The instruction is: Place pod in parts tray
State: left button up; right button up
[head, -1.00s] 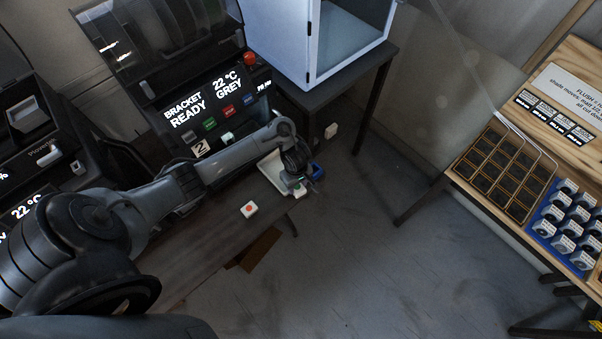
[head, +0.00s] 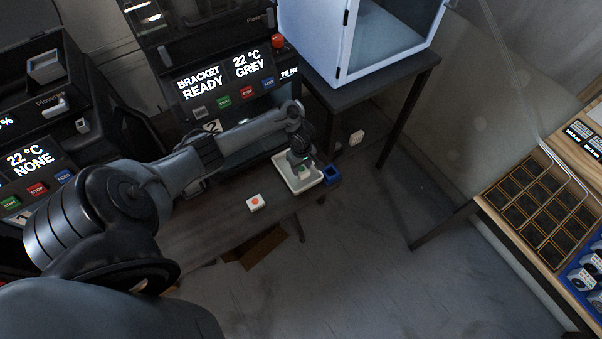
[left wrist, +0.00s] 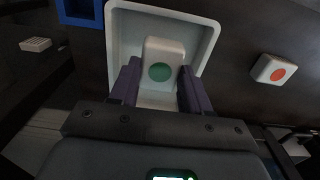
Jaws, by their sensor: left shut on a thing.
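A white pod with a green dot (left wrist: 162,55) is between the purple fingers of my left gripper (left wrist: 160,88), which is shut on it. In the left wrist view the pod lies within the outline of the white parts tray (left wrist: 206,32). In the head view my left gripper (head: 302,170) is over the tray (head: 287,178), and a bit of green shows at its tips. I cannot tell whether the pod touches the tray floor. My right gripper is not in view.
A white pod with an orange dot (head: 255,204) lies on the dark bench, left of the tray in the head view. A blue holder (head: 332,174) stands close to the tray's right side. A printer panel (head: 228,82) rises behind. Floor (head: 370,270) lies beyond the bench edge.

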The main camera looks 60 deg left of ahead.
aim_at(301, 167)
pick_arm(q)
jog(key=shift+w+a+f, duration=0.15)
jog(key=shift+a+f, duration=0.1)
jog(key=shift+a, duration=0.1)
jog(key=shift+f+b, duration=1)
jog(key=shift+f, duration=1)
jog(key=o, duration=1.1)
jog(key=shift+f, duration=0.1)
jog(key=shift+c, duration=0.2)
